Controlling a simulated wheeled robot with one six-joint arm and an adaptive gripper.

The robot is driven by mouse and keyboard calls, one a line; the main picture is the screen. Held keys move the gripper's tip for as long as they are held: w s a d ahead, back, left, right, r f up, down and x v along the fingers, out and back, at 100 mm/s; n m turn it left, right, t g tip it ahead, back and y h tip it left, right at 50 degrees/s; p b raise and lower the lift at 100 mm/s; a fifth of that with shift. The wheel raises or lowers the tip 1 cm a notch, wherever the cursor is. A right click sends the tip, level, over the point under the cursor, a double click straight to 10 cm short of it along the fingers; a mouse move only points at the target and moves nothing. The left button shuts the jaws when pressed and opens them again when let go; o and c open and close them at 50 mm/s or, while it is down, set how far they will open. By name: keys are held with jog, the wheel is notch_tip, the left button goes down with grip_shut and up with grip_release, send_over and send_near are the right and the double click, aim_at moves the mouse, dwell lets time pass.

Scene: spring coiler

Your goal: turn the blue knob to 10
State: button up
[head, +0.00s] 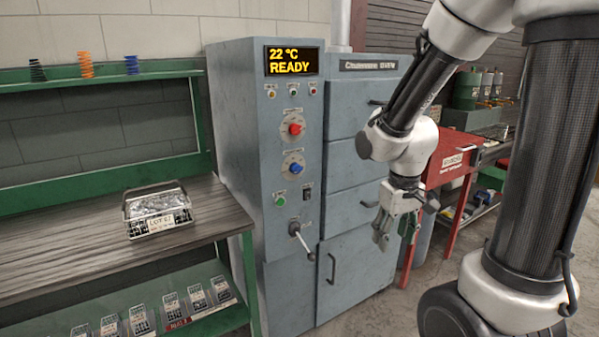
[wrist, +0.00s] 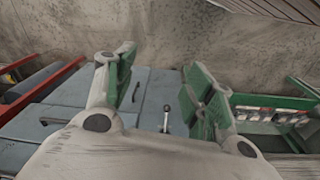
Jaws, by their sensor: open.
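The blue knob (head: 295,168) sits on a round white dial on the front panel of the grey oven cabinet (head: 236,120). It is below a red knob (head: 295,129) on a similar dial. The number the blue knob points to is too small to read. My gripper (head: 385,232) hangs to the right of the panel, in front of the drawers, apart from the knob. In the wrist view my gripper (wrist: 160,95) is open with nothing between its green-padded fingers. The blue knob cannot be made out in the wrist view.
A lever (head: 300,240) sticks out from the lower panel; it also shows in the wrist view (wrist: 166,118). A display (head: 291,61) reads 22 °C READY. A red table (head: 450,160) stands right.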

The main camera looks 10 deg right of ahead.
jog(key=w+a+f+n+t+y, duration=0.1)
jog(key=w+a+f+t, duration=0.25)
jog(key=w+f, duration=0.8)
jog(key=t+y, duration=0.6)
jog(key=t, duration=0.7)
send_near(299, 170)
jog(key=w, duration=0.2)
jog(key=shift+g, duration=0.25)
jog(key=x, duration=0.8)
jog(key=shift+s+a+r, duration=0.1)
jog(key=shift+a+r, duration=0.05)
jog(key=shift+a, duration=0.1)
jog(key=c, duration=1)
